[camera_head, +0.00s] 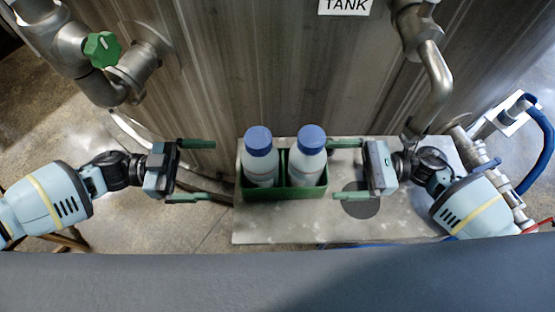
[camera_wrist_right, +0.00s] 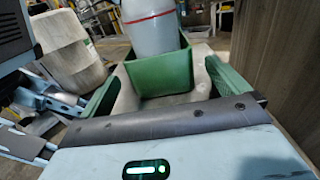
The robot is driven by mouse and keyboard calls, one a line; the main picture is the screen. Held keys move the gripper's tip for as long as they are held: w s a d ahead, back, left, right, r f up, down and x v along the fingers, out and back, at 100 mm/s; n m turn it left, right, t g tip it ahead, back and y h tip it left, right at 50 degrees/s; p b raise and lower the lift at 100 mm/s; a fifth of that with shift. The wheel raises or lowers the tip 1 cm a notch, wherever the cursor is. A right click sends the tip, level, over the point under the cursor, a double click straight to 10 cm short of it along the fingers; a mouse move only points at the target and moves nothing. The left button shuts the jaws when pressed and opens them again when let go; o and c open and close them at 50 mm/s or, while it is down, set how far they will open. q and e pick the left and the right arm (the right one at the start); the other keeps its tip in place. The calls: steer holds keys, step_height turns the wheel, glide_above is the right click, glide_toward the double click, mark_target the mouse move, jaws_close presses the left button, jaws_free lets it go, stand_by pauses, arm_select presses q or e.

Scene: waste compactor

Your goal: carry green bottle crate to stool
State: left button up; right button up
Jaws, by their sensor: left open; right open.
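The green bottle crate (camera_head: 285,192) stands on a light grey slab-like surface in the middle of the head view. It holds two white bottles with blue caps, the left bottle (camera_head: 260,160) and the right bottle (camera_head: 306,160). My left gripper (camera_head: 204,170) is open and empty, left of the crate with a gap. My right gripper (camera_head: 338,170) is open, its fingertips close to the crate's right side. In the right wrist view the crate (camera_wrist_right: 160,75) lies ahead between the open fingers, with a white bottle (camera_wrist_right: 150,25) in it. I cannot tell whether the fingers touch it.
A large metal tank (camera_head: 270,70) with a TANK label (camera_head: 345,5) rises behind the crate. A pipe with a green valve knob (camera_head: 102,49) is at the upper left, another pipe (camera_head: 435,85) at the right. The slab (camera_head: 270,228) has bare room in front of the crate.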

mark_target(283, 175)
arm_select(q)
steer(key=shift+s+d+r, duration=0.1)
steer(key=shift+s, duration=0.1)
arm_select(e)
steer(key=shift+s, duration=0.15)
arm_select(q)
steer(key=shift+d, duration=3.85)
arm_select(e)
steer(key=shift+a, duration=3.9)
arm_select(q)
steer(key=shift+c, duration=0.3)
arm_select(e)
steer(key=shift+c, duration=0.3)
arm_select(q)
steer(key=c, duration=0.9)
arm_select(e)
steer(key=c, duration=0.9)
arm_select(q)
steer(key=shift+o, duration=0.2)
arm_select(e)
steer(key=shift+o, duration=0.2)
steer(key=shift+w+r, duration=0.1)
steer(key=shift+w, duration=0.1)
